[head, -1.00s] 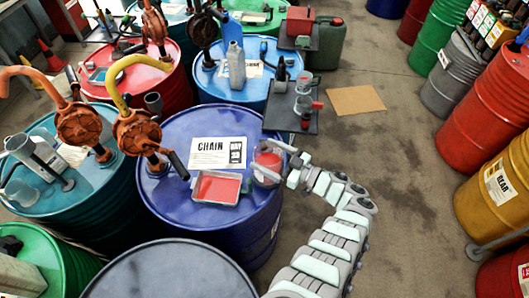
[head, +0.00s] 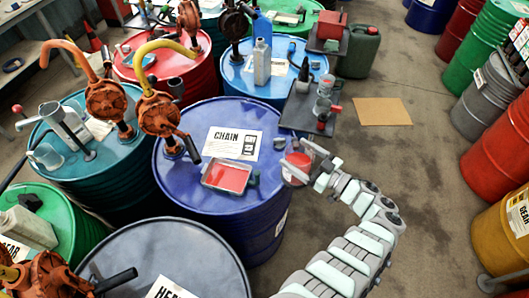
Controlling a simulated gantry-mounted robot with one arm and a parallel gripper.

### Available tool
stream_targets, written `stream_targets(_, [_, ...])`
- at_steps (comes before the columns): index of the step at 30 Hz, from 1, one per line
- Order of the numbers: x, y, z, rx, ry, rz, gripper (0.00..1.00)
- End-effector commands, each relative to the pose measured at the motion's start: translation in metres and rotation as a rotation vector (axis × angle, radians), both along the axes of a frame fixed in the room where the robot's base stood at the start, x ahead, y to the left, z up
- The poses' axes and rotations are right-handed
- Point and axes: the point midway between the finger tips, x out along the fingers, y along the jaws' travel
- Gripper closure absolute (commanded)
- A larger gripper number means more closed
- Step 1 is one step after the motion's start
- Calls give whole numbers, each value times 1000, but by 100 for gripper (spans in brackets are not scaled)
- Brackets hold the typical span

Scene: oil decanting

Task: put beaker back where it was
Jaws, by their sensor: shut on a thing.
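My gripper (head: 308,163) is shut on a clear round beaker (head: 295,165) with red liquid in it. The beaker is at the right rim of the blue drum (head: 180,222) labelled CHAIN, partly beyond it in the picture. Its height above the drum top cannot be told. The fingers hide part of the beaker's right side. A shallow tray (head: 226,177) with red liquid lies on the drum top, left of the beaker.
An orange pump with a yellow spout (head: 157,113) stands at the drum's left rim. A dark stand (head: 302,107) with glassware is behind the beaker. A grey drum (head: 150,255) is in front. Bare floor with a cardboard sheet (head: 383,111) lies to the right.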

Motion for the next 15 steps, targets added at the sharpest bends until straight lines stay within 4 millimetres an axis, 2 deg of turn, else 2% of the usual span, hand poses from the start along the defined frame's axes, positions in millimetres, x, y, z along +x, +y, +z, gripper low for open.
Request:
stream_targets(3, [30, 19, 23, 6, -7, -13, 87])
stream_targets(10, [79, 58, 59, 6, -4, -29, 87])
stream_targets(15, [111, 100, 93, 4, -3, -19, 87])
